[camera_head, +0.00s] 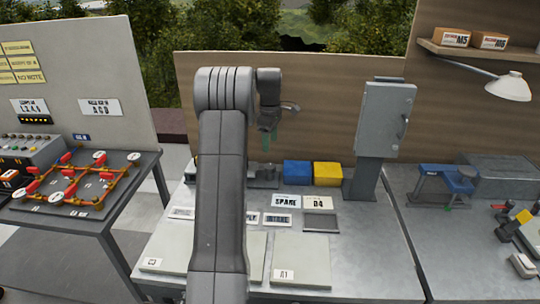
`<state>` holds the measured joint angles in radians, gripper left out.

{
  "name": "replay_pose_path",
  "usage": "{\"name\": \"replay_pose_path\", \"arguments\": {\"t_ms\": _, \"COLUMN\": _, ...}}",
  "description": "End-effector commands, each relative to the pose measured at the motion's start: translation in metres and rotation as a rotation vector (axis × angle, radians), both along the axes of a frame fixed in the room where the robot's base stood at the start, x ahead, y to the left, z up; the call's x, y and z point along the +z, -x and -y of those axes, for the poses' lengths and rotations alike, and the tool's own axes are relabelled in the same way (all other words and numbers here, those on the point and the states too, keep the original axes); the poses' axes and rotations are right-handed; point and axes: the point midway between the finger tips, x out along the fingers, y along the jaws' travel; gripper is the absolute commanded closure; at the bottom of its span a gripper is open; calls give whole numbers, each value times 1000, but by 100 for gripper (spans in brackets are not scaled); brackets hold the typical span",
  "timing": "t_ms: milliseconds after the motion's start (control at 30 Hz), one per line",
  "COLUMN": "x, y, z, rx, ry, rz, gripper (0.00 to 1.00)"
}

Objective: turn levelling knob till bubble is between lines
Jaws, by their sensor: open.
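My gripper (267,143), with green fingertips, hangs in the air pointing down, in front of the wooden back panel. It is open, with nothing seen between its fingers. It is above the back part of the middle bench, over the area left of a blue bin. I cannot make out a levelling knob, a bubble or its lines in this view. My arm crosses the middle of the picture and hides part of the bench behind it.
The middle bench (375,262) holds a blue bin (297,173), a yellow bin (327,174), label cards and flat panels. A grey cabinet (385,120) stands behind. A blue device (460,181) and a lamp (508,87) are right. A valve-and-pipe board (75,185) is left.

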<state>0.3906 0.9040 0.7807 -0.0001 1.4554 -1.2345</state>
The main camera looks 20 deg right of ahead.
Motion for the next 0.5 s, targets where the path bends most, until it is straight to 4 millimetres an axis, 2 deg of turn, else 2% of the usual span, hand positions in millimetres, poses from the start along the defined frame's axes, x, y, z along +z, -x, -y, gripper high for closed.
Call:
{"name": "replay_pose_path", "arguments": {"t_ms": 100, "x": 21, "y": 0, "z": 0, "rx": 0, "ry": 1, "rz": 3, "gripper": 41}}
{"name": "replay_pose_path", "arguments": {"t_ms": 200, "x": 31, "y": 0, "z": 0, "rx": 0, "ry": 0, "rz": 1, "gripper": 41}}
{"name": "replay_pose_path", "arguments": {"t_ms": 500, "x": 39, "y": 0, "z": 0, "rx": 0, "ry": -1, "rz": -1, "gripper": 41}}
